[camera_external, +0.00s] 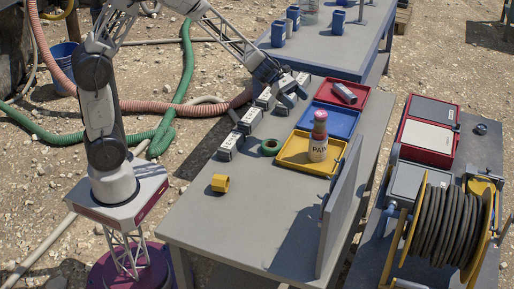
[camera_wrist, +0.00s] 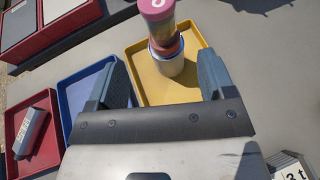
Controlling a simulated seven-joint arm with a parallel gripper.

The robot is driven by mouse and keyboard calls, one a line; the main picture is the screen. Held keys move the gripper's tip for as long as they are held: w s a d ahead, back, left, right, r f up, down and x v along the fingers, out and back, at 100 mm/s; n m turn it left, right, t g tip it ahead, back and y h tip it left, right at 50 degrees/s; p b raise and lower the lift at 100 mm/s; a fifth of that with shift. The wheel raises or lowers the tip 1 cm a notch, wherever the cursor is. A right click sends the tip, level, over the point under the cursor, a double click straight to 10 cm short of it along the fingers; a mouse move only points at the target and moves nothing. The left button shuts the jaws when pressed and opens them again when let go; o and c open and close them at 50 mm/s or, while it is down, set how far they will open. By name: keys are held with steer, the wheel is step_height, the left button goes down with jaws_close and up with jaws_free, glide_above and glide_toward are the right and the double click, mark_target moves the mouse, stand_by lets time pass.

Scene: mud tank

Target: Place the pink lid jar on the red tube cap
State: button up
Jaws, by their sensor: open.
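The pink lid jar (camera_external: 320,116) is upright on top of the red tube cap (camera_external: 319,135), in a stack on a pale tube lettered "PAIN" (camera_external: 317,152). The tube stands in the yellow tray (camera_external: 282,160). In the wrist view the jar's pink lid (camera_wrist: 157,7) is at the top edge, with the red cap (camera_wrist: 170,47) below its body. The jar looks in contact with the cap. My gripper (camera_external: 289,93) is open and empty, apart from the stack, at its upper left. In the wrist view the open fingers (camera_wrist: 163,72) frame the stack without touching it.
A blue tray (camera_external: 325,121) and a red tray (camera_external: 322,89) holding a grey block (camera_external: 345,93) lie beyond the yellow one. An upright grey panel (camera_external: 341,211) rises at right.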

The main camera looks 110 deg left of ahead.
steer(key=s+d+r+m+g+h, duration=0.1)
steer(key=s+d+r+m+g, duration=0.3)
steer(key=d, duration=0.6)
steer(key=s+d+r+m+g+h, duration=0.1)
steer(key=d+r+m, duration=0.1)
steer(key=d+m, duration=0.55)
steer(key=s+d+r+m+g+h, duration=0.1)
steer(key=s+d+r+m+g, duration=0.15)
steer(key=d, duration=0.85)
steer(key=s+d+r+m+g+y, duration=0.1)
steer(key=s+d+m+y, duration=0.2)
steer(key=s+d+m, duration=0.4)
steer(key=s+d+r+m+g+y, duration=0.2)
steer(key=s+d+m+y, duration=0.2)
steer(key=s+d+m, duration=0.3)
steer(key=s+m, duration=0.4)
steer(key=s, duration=0.5)
steer(key=shift+d+r+m, duration=0.15)
steer(key=shift+d+m, duration=0.05)
steer(key=shift+m, duration=0.1)
